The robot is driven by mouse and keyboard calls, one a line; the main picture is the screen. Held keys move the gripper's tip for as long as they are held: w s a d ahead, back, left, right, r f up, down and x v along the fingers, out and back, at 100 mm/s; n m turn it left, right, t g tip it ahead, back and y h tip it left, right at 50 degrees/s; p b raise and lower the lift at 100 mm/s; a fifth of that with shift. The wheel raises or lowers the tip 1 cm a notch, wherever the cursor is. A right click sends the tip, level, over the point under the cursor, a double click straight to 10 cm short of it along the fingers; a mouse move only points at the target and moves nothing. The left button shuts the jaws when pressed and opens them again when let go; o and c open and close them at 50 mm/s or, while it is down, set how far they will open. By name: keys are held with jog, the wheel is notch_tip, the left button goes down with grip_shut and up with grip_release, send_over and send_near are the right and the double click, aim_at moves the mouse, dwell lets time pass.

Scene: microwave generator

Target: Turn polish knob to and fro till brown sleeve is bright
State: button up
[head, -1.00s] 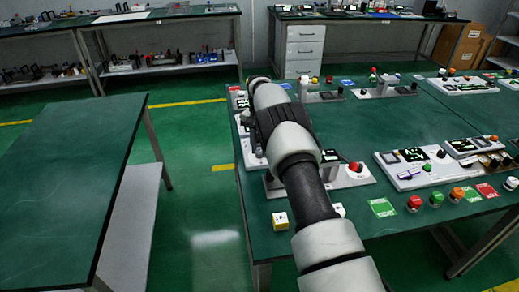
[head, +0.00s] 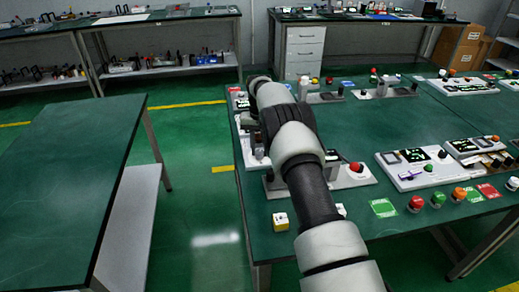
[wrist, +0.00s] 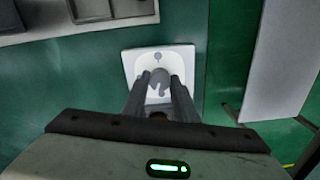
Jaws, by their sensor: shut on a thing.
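In the wrist view a white square plate (wrist: 136,62) lies under my gripper (wrist: 160,84). A grey round knob (wrist: 158,78) stands on the plate, and my two fingers reach down on either side of it and are shut on it. A small dark brownish patch shows between the fingers lower down; I cannot tell whether it is the sleeve. In the head view my own arm hides the gripper and the knob. The brightness of the sleeve cannot be told.
A grey device (wrist: 85,8) lies near the plate in the wrist view. In the head view the green table (head: 380,130) bears several panels, such as a white one (head: 410,180), and a red button (head: 356,167).

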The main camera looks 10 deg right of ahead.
aim_at(259, 152)
jog(key=o, duration=1.1)
jog(key=shift+c, duration=0.2)
notch_tip(259, 152, up, 18)
jog(key=p, duration=0.3)
jog(key=shift+f+p, duration=0.25)
jog(key=shift+p, duration=0.1)
